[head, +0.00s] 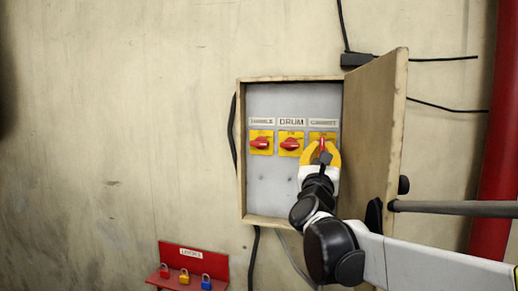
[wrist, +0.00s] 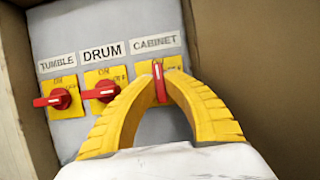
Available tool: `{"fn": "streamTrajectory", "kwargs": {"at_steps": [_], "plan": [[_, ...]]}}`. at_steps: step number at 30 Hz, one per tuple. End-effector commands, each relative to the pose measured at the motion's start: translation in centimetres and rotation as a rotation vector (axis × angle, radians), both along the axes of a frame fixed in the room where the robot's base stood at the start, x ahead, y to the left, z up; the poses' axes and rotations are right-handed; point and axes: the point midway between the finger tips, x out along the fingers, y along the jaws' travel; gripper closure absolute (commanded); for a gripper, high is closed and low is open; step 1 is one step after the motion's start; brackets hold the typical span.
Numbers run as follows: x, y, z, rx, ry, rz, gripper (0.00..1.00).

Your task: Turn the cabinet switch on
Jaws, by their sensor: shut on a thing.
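The cabinet switch (wrist: 160,83) has a red handle on a yellow plate, under the label "CABINET" (wrist: 155,42), at the right of a row in the box. It also shows in the head view (head: 322,144). Its handle stands about upright. My gripper (wrist: 161,78) is shut on this handle, with one yellow finger on each side of it. In the head view my gripper (head: 321,150) reaches up from below and hides the lower part of the plate. The plate's ON and OFF marks are mostly hidden by the fingers.
The drum switch (head: 290,144) and tumble switch (head: 261,143) sit to the left, their red handles about level. The box's open door (head: 373,125) stands close on the right of my arm. A red lock rack (head: 193,266) with several padlocks is below left.

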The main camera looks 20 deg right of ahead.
Motion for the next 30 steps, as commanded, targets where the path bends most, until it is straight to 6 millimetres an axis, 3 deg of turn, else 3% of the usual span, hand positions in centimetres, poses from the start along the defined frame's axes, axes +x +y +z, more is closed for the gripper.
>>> {"fn": "streamTrajectory", "kwargs": {"at_steps": [4, 6, 7, 19, 30], "plan": [[0.0, 0.0, 0.1, 0.000, -0.001, -0.001, 1.00], [0.0, 0.0, 0.1, 0.000, -0.001, -0.001, 0.70], [0.0, 0.0, 0.1, 0.000, -0.001, -0.001, 0.66], [-0.7, 0.5, -0.3, 0.001, -0.002, 0.001, 0.66], [-6.6, 4.5, -3.3, 0.002, -0.001, 0.003, 0.66]]}}
